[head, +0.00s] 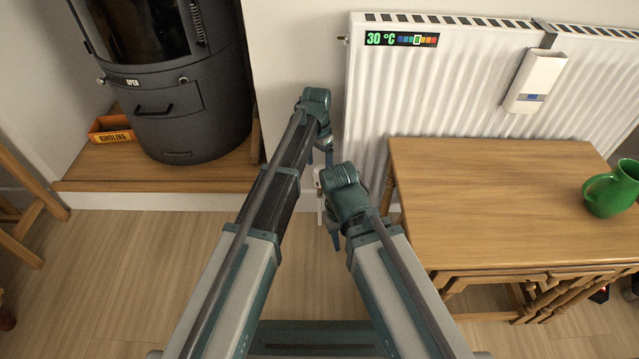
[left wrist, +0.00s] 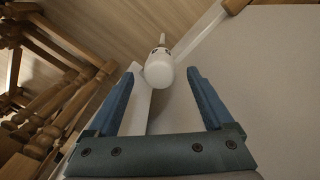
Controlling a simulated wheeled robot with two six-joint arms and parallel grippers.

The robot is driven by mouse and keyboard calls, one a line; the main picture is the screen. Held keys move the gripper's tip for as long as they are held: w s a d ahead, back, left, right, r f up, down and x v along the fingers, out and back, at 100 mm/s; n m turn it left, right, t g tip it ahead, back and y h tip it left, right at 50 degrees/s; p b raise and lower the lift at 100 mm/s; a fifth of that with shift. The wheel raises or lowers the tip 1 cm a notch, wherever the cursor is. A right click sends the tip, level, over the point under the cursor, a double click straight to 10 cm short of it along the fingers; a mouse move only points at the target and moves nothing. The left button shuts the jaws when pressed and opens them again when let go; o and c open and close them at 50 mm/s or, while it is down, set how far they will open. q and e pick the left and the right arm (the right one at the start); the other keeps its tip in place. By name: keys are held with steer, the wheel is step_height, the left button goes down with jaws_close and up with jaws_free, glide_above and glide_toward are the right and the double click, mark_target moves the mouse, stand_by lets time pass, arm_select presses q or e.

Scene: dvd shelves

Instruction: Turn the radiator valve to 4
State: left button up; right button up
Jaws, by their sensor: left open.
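The radiator valve is a white rounded knob (left wrist: 159,70) at the centre of the left wrist view, with small dark marks on its far side that are too small to read. In the head view a white part of the valve and its pipe (head: 319,184) shows low beside the radiator (head: 365,120), mostly behind my arms. My left gripper (head: 320,158) is open. Its blue fingers, also in the left wrist view (left wrist: 159,82), point at the knob, which lies between and just beyond the tips, not gripped. My right gripper (head: 335,238) hangs nearer, below its wrist; its jaw opening is unclear.
A display strip (head: 402,40) on the radiator reads 30 °C. A white box (head: 535,82) hangs on the radiator. A wooden table (head: 490,200) with a green jug (head: 612,190) stands right. A dark stove (head: 160,90) and a kindling box (head: 110,130) are left.

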mark_target(319, 169)
arm_select(q)
step_height(319, 169, down, 5)
steer(key=b, duration=0.4)
steer(key=shift+f, duration=0.15)
jaws_close()
steer(key=n, duration=0.4)
steer(key=shift+s+d+n, duration=0.1)
steer(key=shift+n, duration=0.2)
jaws_free()
stand_by(0.4)
